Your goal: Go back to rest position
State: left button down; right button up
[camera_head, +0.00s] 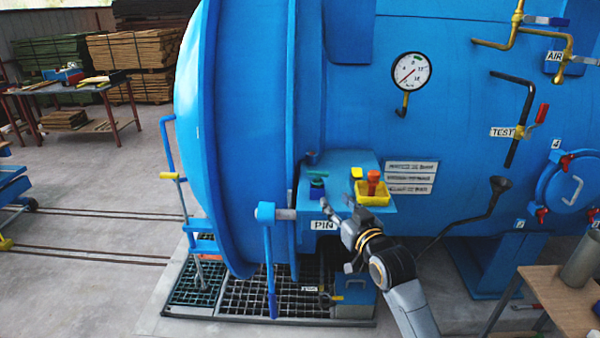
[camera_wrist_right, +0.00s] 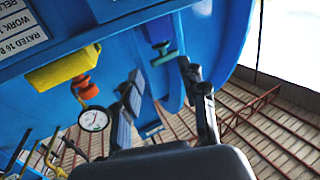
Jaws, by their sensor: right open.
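My right gripper (camera_head: 338,212) is in front of the blue autoclave (camera_head: 245,140), just below the small control shelf (camera_head: 345,160) and right of the PIN label (camera_head: 323,225). In the right wrist view its two fingers (camera_wrist_right: 165,95) are spread apart with nothing between them. A yellow tray with an orange-red knob (camera_head: 372,190) is on the shelf, above and right of the gripper. A green-topped knob (camera_head: 317,185) sits left of it. The yellow part also shows in the right wrist view (camera_wrist_right: 65,70). My left gripper is not in view.
A blue lever (camera_head: 270,260) hangs left of the gripper, over a floor grating (camera_head: 240,300). A pressure gauge (camera_head: 411,71) is on the autoclave wall. A black funnel pipe (camera_head: 485,210) and a wooden table (camera_head: 560,300) are to the right. Open floor lies at left.

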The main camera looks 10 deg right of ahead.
jog(key=s+a+f+g, duration=0.3)
jog(key=s+f+g, duration=0.3)
jog(key=s+f, duration=0.9)
jog(key=s+f+g+h, duration=0.1)
jog(key=s+f+g, duration=0.35)
jog(key=s, duration=0.85)
jog(key=s+f+g+h, duration=0.1)
jog(key=s+f+g, duration=0.35)
jog(key=s, duration=0.75)
notch_tip(320, 180, down, 28)
jog(key=n+b, duration=0.1)
jog(key=b, duration=0.2)
jog(key=s+d+f+g+b, duration=0.1)
jog(key=s+d+f+b, duration=0.1)
jog(key=s+f, duration=1.6)
notch_tip(320, 180, down, 2)
jog(key=shift+d+f+b, duration=0.15)
jog(key=shift+b, duration=0.3)
